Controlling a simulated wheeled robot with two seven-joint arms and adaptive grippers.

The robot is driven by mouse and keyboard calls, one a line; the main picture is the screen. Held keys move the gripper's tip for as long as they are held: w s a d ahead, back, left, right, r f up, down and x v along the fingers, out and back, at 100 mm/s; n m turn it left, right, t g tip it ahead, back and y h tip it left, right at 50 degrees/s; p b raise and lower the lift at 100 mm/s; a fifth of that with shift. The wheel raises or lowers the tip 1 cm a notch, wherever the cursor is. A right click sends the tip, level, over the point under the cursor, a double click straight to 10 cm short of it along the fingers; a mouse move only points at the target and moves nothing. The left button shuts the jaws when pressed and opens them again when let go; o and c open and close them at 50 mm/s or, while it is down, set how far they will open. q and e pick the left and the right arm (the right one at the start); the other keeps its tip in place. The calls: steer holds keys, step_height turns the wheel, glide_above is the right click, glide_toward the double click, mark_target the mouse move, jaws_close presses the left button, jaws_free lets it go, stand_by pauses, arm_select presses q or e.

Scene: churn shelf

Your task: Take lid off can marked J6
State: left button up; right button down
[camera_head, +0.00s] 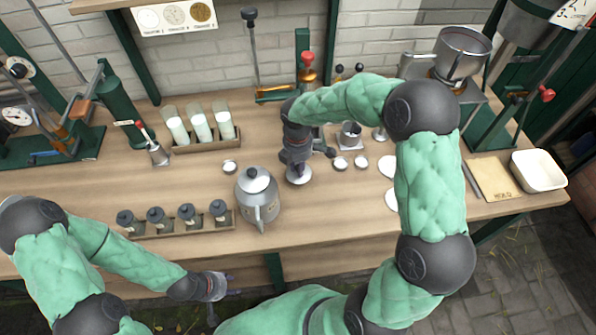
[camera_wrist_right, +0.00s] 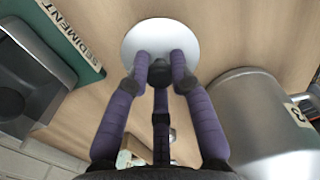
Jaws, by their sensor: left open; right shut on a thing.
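My right gripper (camera_head: 298,165) is shut on the dark knob of a round pale lid (camera_head: 298,178), apart from the can. The lid (camera_wrist_right: 140,48) is beneath the fingers in the wrist view; whether it touches the table is unclear. My left gripper (camera_head: 213,288) is open and empty by the table's front edge.
A rack of several dark-topped jars (camera_head: 172,226) is left of the can, a tray of glass tubes (camera_head: 202,131) behind it. Small discs (camera_head: 340,163) and white discs (camera_head: 388,168) lie to the right. A green strip marked SEDIMENT (camera_wrist_right: 72,38) is near the lid.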

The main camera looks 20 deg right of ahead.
steer(key=shift+f, duration=1.1)
steer(key=shift+f, duration=0.1)
steer(key=c, duration=1.1)
jaws_free()
step_height(320, 180, up, 12)
steer(key=p, duration=0.3)
steer(key=shift+a, duration=0.15)
